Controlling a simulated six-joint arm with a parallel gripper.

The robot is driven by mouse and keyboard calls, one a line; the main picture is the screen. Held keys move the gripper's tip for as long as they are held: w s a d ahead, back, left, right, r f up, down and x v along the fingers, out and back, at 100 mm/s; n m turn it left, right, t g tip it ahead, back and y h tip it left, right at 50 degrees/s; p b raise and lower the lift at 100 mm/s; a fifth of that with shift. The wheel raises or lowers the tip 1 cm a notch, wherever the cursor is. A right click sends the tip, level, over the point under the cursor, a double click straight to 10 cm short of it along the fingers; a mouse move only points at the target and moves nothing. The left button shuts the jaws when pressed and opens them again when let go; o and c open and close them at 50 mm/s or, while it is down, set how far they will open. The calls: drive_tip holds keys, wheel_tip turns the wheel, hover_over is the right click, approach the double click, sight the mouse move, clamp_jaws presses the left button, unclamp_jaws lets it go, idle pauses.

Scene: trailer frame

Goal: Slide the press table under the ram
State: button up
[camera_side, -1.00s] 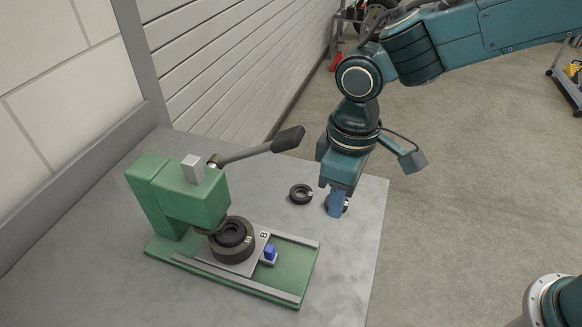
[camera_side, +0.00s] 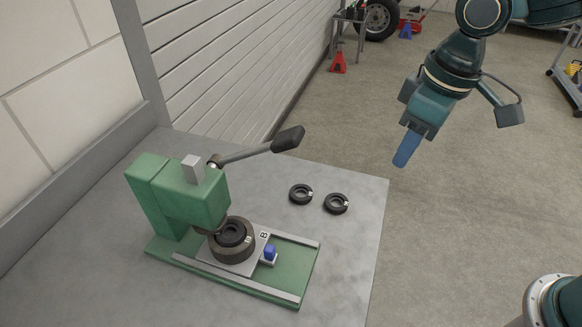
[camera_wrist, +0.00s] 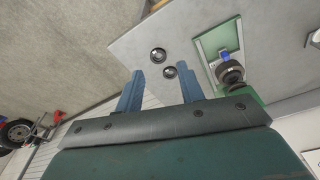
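The green press (camera_side: 190,200) stands on the grey bench with its square ram bar (camera_side: 193,170) showing on top. Its sliding table (camera_side: 262,240), a grey plate marked B, sits between the base rails close to the press head and carries a stack of dark rings (camera_side: 232,240). The head hides the stack's left edge, so I cannot tell if it is centred under the ram. A blue knob (camera_side: 270,252) is on the table's right end; it also shows in the wrist view (camera_wrist: 224,55). My gripper (camera_side: 402,158) is raised off the bench's right side, open and empty, fingers apart (camera_wrist: 160,88).
Two loose black rings (camera_side: 301,193) (camera_side: 337,203) lie flat on the bench (camera_side: 345,255) right of the press. The press lever (camera_side: 250,152) reaches out over the bench toward the right. The rails' right end is bare.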

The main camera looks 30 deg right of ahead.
drive_tip(key=shift+s+d+r, duration=0.3)
drive_tip(key=shift+d+r, duration=0.1)
drive_tip(key=shift+d, duration=0.35)
drive_tip(key=shift+a, duration=0.1)
drive_tip(key=n+t+y, duration=0.4)
drive_tip(key=t+y, duration=0.1)
drive_tip(key=y, duration=0.1)
approach(270, 248)
drive_tip(key=v, duration=0.4)
drive_tip(key=shift+w+a+r, duration=0.1)
drive_tip(key=shift+w+a, duration=0.1)
drive_tip(key=shift+a, duration=0.1)
drive_tip(key=shift+f+x, duration=0.2)
drive_tip(key=shift+x, duration=6.7)
drive_tip(key=shift+s+d, duration=0.1)
drive_tip(key=shift+d, duration=0.1)
